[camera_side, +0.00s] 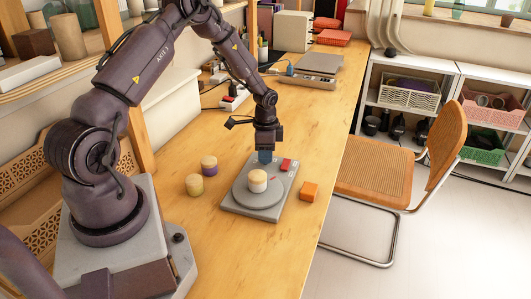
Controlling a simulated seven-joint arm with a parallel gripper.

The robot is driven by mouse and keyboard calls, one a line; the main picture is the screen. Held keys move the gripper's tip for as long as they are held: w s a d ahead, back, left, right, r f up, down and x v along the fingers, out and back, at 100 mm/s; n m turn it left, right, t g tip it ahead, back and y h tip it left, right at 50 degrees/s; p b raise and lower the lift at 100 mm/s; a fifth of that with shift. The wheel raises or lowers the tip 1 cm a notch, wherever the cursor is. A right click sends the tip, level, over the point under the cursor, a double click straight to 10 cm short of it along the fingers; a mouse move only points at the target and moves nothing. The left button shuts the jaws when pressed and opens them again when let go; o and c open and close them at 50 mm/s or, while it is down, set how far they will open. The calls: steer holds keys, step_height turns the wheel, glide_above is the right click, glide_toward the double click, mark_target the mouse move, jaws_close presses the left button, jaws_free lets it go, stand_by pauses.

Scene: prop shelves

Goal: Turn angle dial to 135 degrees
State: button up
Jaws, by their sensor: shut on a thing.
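A grey angle dial (242,194), a round disc on a flat grey base plate (238,208), lies on the wooden table. A cream cylinder with a pale band (257,181) stands on the disc. A small red block (287,165) sits at the plate's back right, and a small red mark shows on the disc near the cylinder. My gripper (265,152) points down over the plate's back edge, behind the disc. It is shut on a small dark blue piece (265,157). Its fingertips are too small to make out, and I cannot tell whether the blue piece touches the plate.
A grey device (312,69) stands farther back. The front of the table is clear; a chair (378,170) is at right.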

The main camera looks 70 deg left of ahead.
steer(key=shift+m, duration=1.6)
steer(key=shift+w, duration=0.1)
steer(key=o, duration=0.9)
steer(key=shift+r, duration=0.1)
step_height(320, 180, up, 13)
steer(key=shift+f, duration=0.1)
